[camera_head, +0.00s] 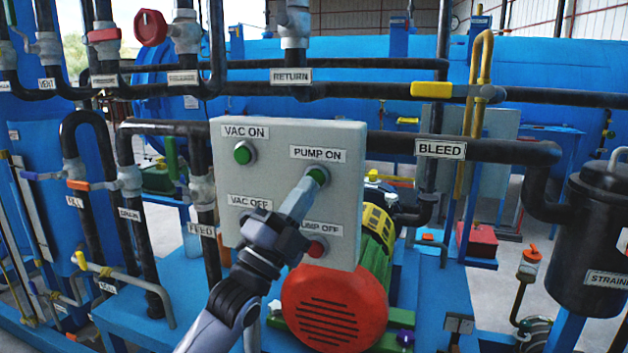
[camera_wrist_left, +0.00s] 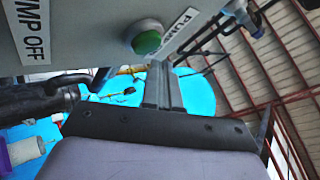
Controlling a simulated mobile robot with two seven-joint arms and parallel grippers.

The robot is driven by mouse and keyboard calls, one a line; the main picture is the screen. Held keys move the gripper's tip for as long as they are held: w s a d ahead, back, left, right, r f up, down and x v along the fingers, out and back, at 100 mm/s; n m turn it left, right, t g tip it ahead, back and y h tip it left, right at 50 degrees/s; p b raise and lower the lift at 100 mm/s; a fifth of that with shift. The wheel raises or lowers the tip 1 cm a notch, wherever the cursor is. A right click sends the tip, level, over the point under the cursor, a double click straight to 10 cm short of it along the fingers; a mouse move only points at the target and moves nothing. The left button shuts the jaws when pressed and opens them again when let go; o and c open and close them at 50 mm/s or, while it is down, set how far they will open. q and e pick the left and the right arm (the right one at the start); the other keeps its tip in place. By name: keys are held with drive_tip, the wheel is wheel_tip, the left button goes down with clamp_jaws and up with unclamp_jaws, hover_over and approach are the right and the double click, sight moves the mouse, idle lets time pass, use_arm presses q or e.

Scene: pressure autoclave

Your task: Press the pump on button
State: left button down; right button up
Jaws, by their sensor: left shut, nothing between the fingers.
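The green pump on button (camera_head: 318,175) sits under the PUMP ON label on a grey control box (camera_head: 290,220). My left gripper (camera_head: 309,184) is shut and empty, its fingertips at the button's lower left edge in the head view. In the left wrist view the green button (camera_wrist_left: 149,42) is just beyond the tips of the shut fingers (camera_wrist_left: 160,66). I cannot tell whether they touch it. The right gripper is in neither view.
The green VAC ON button (camera_head: 243,153) is at the box's upper left. The red PUMP OFF button (camera_head: 317,248) is below, close to my wrist. A black BLEED pipe (camera_head: 480,150) runs to the right. A red motor cover (camera_head: 335,305) is beneath the box.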

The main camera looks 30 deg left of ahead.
use_arm(q)
drive_tip(key=shift+w, duration=0.1)
idle(0.7)
drive_tip(key=shift+w+a+h, duration=0.1)
drive_tip(key=shift+w+h, duration=0.2)
